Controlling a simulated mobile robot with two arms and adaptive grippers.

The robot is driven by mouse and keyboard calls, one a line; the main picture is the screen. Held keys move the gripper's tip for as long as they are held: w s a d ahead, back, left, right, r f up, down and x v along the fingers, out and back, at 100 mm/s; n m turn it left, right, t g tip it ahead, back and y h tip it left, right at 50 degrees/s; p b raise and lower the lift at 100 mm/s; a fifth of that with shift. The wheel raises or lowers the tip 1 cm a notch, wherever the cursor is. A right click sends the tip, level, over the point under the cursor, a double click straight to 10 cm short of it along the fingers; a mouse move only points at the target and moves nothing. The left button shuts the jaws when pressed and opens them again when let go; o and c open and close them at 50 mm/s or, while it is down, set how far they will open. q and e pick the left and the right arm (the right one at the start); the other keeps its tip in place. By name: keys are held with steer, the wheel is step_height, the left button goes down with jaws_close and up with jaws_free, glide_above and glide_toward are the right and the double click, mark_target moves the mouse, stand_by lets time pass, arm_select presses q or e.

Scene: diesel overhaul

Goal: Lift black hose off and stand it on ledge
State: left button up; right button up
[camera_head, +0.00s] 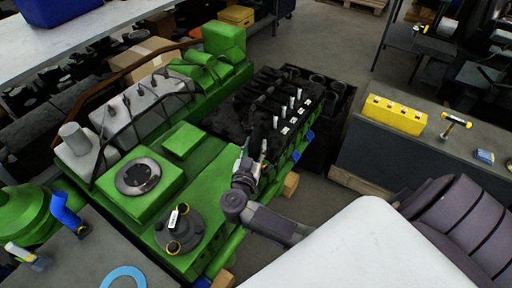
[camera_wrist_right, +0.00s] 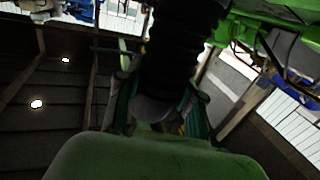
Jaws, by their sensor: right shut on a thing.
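A black ribbed hose (camera_wrist_right: 182,45) fills the upper middle of the right wrist view, with its rounded lower end between the fingers. My right gripper (camera_wrist_right: 158,105) is shut on the hose. In the head view my right gripper (camera_head: 250,163) is over the near right side of the green engine (camera_head: 130,205), close to the black cylinder-head section (camera_head: 245,118). The hose is hard to make out there against the dark engine parts. I cannot tell whether it touches the engine. My left gripper is out of view.
A grey bench (camera_head: 425,160) at the right holds a yellow block (camera_head: 394,114), a yellow-headed hammer (camera_head: 455,122) and a small blue item (camera_head: 484,156). A blue ring (camera_head: 124,278) lies on the near left surface. Open floor (camera_head: 325,62) lies behind the engine.

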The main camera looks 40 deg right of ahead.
mark_target(256, 138)
jaws_close()
steer(key=shift+r, duration=0.2)
steer(key=shift+r, duration=0.3)
step_height(256, 138, up, 4)
steer(key=shift+s+d+f, duration=0.1)
steer(key=shift+d+f, duration=0.05)
steer(key=shift+f, duration=0.1)
steer(key=s+d+r+p, duration=0.7)
steer(key=d+r+p, duration=0.1)
steer(key=r, duration=0.3)
steer(key=shift+d+r+p, duration=0.25)
steer(key=shift+d+p, duration=0.05)
steer(key=shift+p, duration=0.6)
steer(key=shift+s, duration=0.1)
